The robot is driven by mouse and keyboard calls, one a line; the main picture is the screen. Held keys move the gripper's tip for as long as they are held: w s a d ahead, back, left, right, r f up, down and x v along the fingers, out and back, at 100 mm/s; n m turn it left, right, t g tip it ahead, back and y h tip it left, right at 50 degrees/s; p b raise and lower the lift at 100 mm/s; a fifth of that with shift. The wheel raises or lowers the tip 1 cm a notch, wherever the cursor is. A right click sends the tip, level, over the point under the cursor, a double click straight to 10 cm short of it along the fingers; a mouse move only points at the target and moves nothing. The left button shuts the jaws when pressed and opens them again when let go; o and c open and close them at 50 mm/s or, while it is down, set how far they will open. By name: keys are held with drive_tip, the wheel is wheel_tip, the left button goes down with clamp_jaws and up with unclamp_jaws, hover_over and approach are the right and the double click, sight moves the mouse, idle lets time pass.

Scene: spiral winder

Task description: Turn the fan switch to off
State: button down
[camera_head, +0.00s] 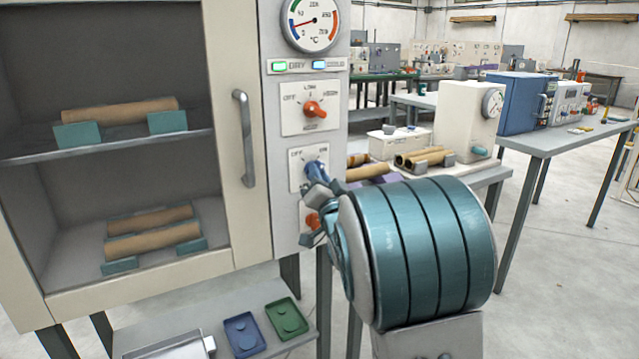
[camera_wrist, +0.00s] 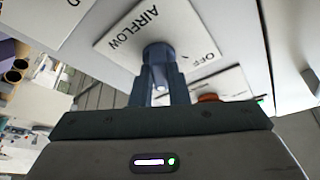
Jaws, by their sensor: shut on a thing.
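The fan switch is a blue knob (camera_head: 314,168) on a white plate (camera_head: 296,172) on the oven's control panel, with OFF at the plate's upper left and another mark at its upper right. In the wrist view the blue knob (camera_wrist: 158,52) sits on a plate marked AIRFLOW and OFF. My gripper (camera_head: 322,184) is at this plate, and its fingers (camera_wrist: 162,84) are closed around the knob. My gripper and arm partly cover the knob, so I cannot tell its exact pointing direction.
An orange-red knob (camera_head: 315,109) is above, and another red knob (camera_head: 312,220) is just below, partly behind my gripper. A vertical door handle (camera_head: 245,138) stands to the left. A bench (camera_head: 487,178) with tubes and a white box is behind my arm.

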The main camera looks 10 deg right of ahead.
drive_tip(key=shift+w+d+n+g+y+b, duration=0.1)
drive_tip(key=shift+n+g+y+b, duration=0.5)
drive_tip(key=shift+n+y+b, duration=2.1)
drive_tip(key=shift+s+d+n+g+y+b, duration=0.1)
drive_tip(key=shift+n+g+y+b, duration=0.85)
drive_tip(key=shift+n, duration=3.4)
drive_tip(key=shift+w+n+g+y+b, duration=0.1)
drive_tip(key=shift+n+g+y+b, duration=0.15)
drive_tip(key=shift+n+y+b, duration=1.85)
drive_tip(key=n+h, duration=0.1)
drive_tip(key=n, duration=0.2)
drive_tip(key=shift+h, duration=0.35)
drive_tip(key=c, duration=1.4)
unclamp_jaws()
